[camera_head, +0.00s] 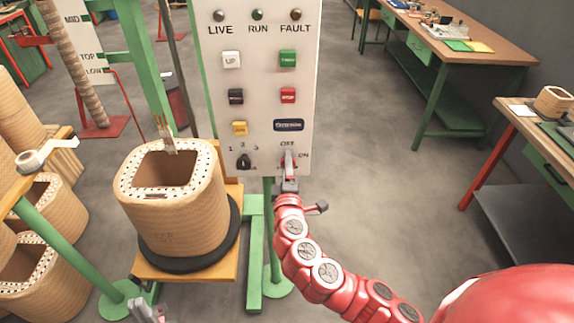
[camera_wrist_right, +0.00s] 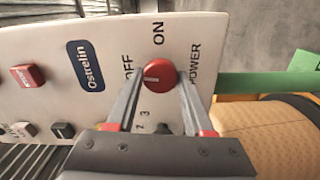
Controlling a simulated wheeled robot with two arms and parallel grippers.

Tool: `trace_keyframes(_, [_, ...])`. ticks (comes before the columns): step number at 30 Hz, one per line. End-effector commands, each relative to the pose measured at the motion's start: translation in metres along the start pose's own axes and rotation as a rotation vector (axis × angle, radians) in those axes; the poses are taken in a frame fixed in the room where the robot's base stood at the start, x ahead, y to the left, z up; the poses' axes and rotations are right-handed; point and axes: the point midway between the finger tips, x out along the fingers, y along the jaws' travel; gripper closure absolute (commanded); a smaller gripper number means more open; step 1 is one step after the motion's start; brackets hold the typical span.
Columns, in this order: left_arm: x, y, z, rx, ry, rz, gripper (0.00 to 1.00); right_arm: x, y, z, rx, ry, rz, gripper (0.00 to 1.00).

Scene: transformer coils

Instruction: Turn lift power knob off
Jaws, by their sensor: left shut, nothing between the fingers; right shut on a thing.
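The control panel (camera_head: 262,110) carries the lift power knob at its lower right, with OFF above it and ON to its right. In the right wrist view the red knob (camera_wrist_right: 159,75) sits between the fingertips, and its white mark points towards the OFF label (camera_wrist_right: 128,68). My right gripper (camera_head: 288,160) is shut on the knob, and its fingers (camera_wrist_right: 160,85) flank it. In the head view the gripper hides most of the knob. My left gripper (camera_head: 150,313) shows only partly at the bottom edge, apart from the panel, shut and empty.
A paper-wrapped coil (camera_head: 175,215) stands on a black ring left of the panel. A black selector knob (camera_head: 243,162) is beside the power knob. Several coils are at far left. A workbench (camera_head: 470,45) stands at the back right; floor between is clear.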

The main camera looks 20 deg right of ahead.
Motion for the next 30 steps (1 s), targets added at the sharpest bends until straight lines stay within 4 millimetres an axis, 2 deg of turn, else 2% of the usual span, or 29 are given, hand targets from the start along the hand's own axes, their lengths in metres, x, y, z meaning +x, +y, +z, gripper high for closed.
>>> trace_keyframes(9, [0.002, -0.0001, -0.0003, 0.0, 0.0, 0.0, 1.0, -0.0003, -0.0007, -0.0008, -0.122, 0.003, 0.0, 1.0])
trace_keyframes(26, [0.0021, -0.0001, -0.0003, 0.0, 0.0, 0.0, 1.0, -0.0003, -0.0015, -0.0005, -0.146, 0.002, -0.001, 1.0])
trace_keyframes(27, [0.0021, -0.0001, -0.0003, 0.0, 0.0, 0.0, 1.0, -0.0003, -0.0015, -0.0005, -0.146, 0.002, -0.001, 0.41])
trace_keyframes(30, [0.0021, -0.0001, -0.0003, 0.0, 0.0, 0.0, 1.0, -0.0003, -0.0014, -0.0004, -0.146, 0.002, -0.001, 0.23])
